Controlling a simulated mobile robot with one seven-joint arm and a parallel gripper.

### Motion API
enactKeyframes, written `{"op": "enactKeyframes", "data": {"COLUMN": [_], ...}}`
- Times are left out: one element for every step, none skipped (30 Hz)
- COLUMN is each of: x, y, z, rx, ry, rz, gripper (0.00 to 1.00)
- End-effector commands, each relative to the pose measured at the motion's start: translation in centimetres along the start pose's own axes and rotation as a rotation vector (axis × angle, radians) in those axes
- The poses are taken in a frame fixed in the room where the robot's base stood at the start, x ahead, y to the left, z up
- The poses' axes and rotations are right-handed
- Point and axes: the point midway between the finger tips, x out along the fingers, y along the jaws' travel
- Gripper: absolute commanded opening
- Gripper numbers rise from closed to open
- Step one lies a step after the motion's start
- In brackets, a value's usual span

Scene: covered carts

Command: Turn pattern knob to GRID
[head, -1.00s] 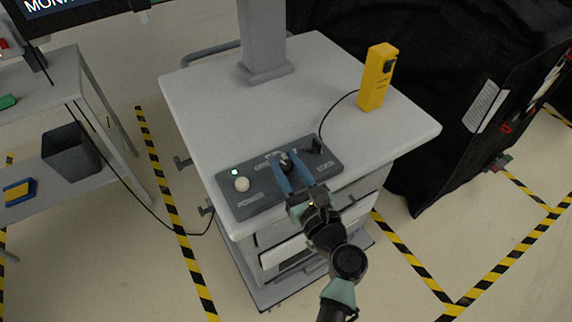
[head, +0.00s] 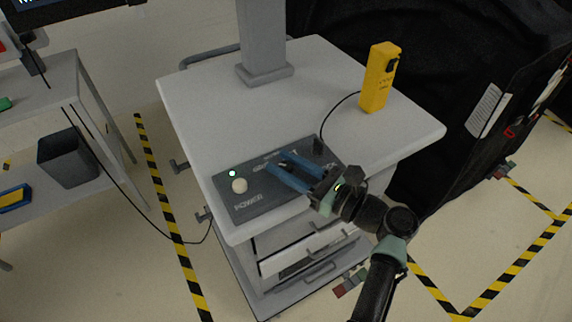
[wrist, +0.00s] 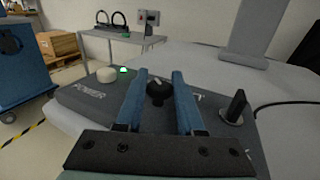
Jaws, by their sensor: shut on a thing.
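The dark control box (head: 237,208) lies on the cart top near its front edge. Its black pattern knob (head: 287,165) sits between the blue fingers of my gripper (head: 277,161), which are shut on it. In the wrist view the knob (wrist: 158,92) shows between the two fingers (wrist: 160,78), with a pale mark on top. Lettering beside the knob is partly covered by the fingers; I cannot read for certain which label the mark faces.
A white round button (head: 239,185) and a lit green lamp (head: 232,173) are on the box's left, by POWER. A black lock switch (wrist: 236,107) stands at its right end. A yellow handheld unit (head: 378,78) stands behind, cabled to the box. The cart column (head: 263,45) rises at the back.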

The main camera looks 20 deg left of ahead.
Motion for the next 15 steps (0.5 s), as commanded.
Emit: {"op": "enactKeyframes", "data": {"x": [0.02,0.02,0.02,0.02,0.03,0.03,0.03,0.03,0.03,0.04,0.04,0.04,0.04,0.04,0.03], "y": [0.04,0.05,0.05,0.05,0.05,0.06,0.05,0.06,0.06,0.06,0.06,0.05,0.05,0.05,0.05], "z": [-0.03,-0.03,-0.03,-0.03,-0.03,-0.04,-0.04,-0.04,-0.04,-0.04,-0.04,-0.04,-0.04,-0.04,-0.04], "rx": [0.0,0.0,0.0,0.0,0.0,0.0,0.0,0.0,0.0,0.0,0.0,0.0,0.0,0.0,0.0], "ry": [0.001,0.001,0.001,0.001,0.001,0.001,0.001,0.001,0.001,0.001,0.001,0.001,0.001,0.001,0.001], "rz": [0.002,0.002,0.002,0.002,0.002,0.002,0.002,0.002,0.002,0.002,0.002,0.001,0.001,0.001,0.001], "gripper": [0.0,0.0,0.0,0.0,0.0,0.0,0.0,0.0,0.41,0.46,0.51,0.59,0.64,0.67,0.67]}}
